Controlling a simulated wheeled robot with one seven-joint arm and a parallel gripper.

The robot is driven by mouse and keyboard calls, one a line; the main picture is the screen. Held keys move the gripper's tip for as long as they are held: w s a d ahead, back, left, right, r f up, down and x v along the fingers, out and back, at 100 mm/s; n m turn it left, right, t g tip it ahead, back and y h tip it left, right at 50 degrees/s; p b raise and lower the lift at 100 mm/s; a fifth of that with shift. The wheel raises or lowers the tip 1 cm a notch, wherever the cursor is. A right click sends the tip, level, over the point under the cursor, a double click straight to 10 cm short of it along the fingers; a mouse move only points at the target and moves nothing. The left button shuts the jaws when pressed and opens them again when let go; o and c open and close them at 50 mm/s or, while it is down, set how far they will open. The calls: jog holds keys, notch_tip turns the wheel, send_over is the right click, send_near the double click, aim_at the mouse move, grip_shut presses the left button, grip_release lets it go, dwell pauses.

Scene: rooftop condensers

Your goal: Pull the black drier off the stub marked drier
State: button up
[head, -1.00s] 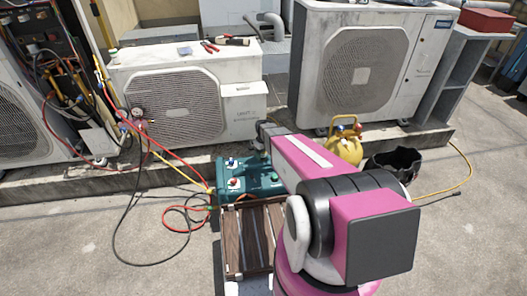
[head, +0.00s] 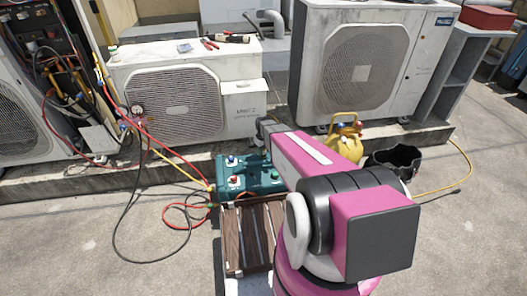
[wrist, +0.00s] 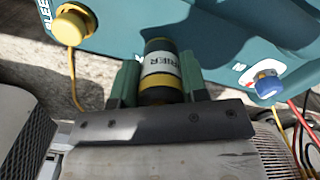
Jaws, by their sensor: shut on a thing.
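The black drier (wrist: 156,47) shows in the wrist view as a short dark cylinder with yellow bands and a white label that reads DRIER. My gripper (wrist: 160,85) has its two green fingers on either side of it, shut on its body. The drier stands against the teal unit (wrist: 205,25), which also shows in the head view (head: 233,181). The stub under the drier is hidden, so I cannot tell whether the drier still sits on it. In the head view my pink arm hides the gripper and the drier.
A yellow cap (wrist: 70,28) and a blue knob (wrist: 266,85) flank the drier on the unit. Red and yellow hoses (head: 176,154) run to the left. A yellow cylinder (head: 346,146) and a black bucket (head: 395,163) stand to the right. Condensers (head: 185,100) stand behind.

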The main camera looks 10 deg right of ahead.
jog(key=shift+r, duration=0.15)
jog(key=shift+r, duration=2.15)
